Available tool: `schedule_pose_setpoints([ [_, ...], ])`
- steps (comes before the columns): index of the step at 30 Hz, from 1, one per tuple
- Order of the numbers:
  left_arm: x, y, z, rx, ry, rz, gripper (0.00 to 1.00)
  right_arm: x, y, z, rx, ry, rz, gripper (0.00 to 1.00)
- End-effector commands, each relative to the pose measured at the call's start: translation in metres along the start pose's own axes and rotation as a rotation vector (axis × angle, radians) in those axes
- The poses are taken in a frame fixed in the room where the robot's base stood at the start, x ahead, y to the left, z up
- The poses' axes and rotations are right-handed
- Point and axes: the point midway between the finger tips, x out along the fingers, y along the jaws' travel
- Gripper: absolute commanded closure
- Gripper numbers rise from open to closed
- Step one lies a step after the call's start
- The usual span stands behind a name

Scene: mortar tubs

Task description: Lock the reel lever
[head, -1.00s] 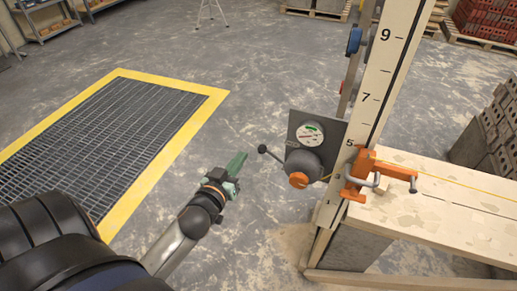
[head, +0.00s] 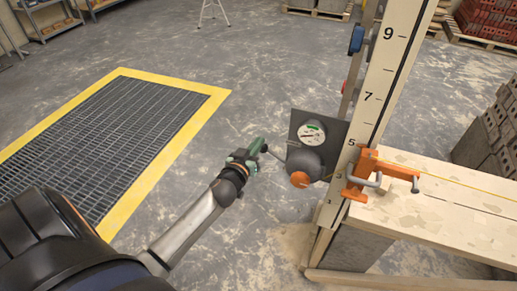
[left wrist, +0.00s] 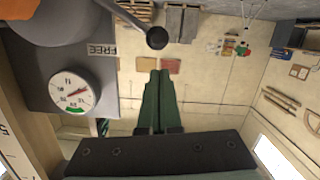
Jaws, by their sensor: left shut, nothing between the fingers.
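The reel (head: 303,163) is a dark round housing with an orange cap (head: 300,179), on a grey plate on the post. Its lever (head: 277,156) is a thin rod pointing left; in the left wrist view it ends in a black ball knob (left wrist: 157,38). A FREE label (left wrist: 102,50) shows beside the lever in that view. My left gripper (head: 260,146) has green fingers, shut and empty. In the head view its tips overlap the knob end, hiding the knob. In the left wrist view the fingertips (left wrist: 160,74) appear just below the knob, with a gap in the picture.
A round gauge (head: 311,134) sits on the plate above the reel. An orange clamp (head: 363,182) grips the numbered post (head: 377,95) beside a wooden plank (head: 440,205). A yellow-framed floor grate (head: 216,96) lies to the left.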

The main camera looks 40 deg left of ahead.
Motion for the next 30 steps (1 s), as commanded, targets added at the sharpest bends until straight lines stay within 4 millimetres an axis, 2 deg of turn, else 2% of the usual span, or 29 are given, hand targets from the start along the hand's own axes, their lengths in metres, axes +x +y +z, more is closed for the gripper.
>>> schedule_pose_setpoints([
  [1,0.002,-0.001,0.008,-0.001,0.002,-0.002,1.0,0.003,0.0,0.004,0.0,0.0,0.0,0.54],
  [6,0.004,0.0,0.016,-0.001,0.003,0.0,1.0,0.005,0.001,0.006,0.0,-0.001,0.0,0.54],
  [30,0.005,-0.006,0.022,-0.067,0.003,0.009,1.0,0.007,0.001,0.008,0.0,-0.002,0.0,0.54],
])
